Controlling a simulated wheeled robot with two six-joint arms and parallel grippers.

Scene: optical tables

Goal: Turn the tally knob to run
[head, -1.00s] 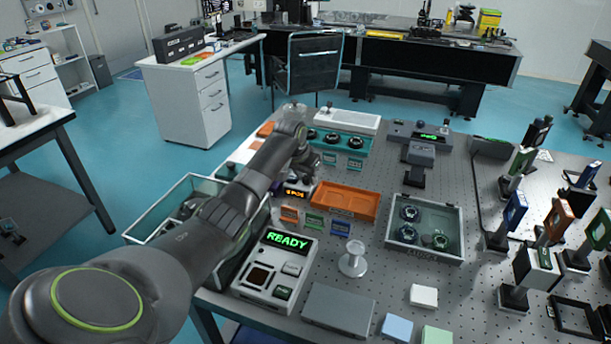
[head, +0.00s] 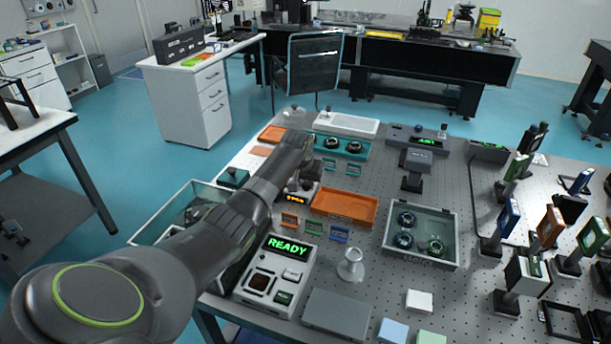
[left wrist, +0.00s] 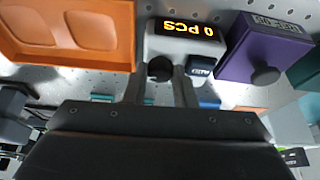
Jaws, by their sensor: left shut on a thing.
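The tally unit (left wrist: 185,38) is a small pale box with an orange lit display, seen upside down in the left wrist view and reading "0 PCS". Its round dark knob (left wrist: 160,69) sits on the front beside a dark blue button (left wrist: 200,67). My left gripper (left wrist: 160,78) has one finger on each side of the knob and is shut on it. In the head view the tally unit's display (head: 297,198) shows just right of my left forearm, which hides the knob and most of my gripper. My right gripper is in neither view.
An orange tray (head: 345,207) lies right of the tally unit. A purple box (left wrist: 262,45) stands close on its other side. A console reading READY (head: 287,245) and small coloured blocks are nearer. A bin of dark round parts (head: 420,262) stands at right.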

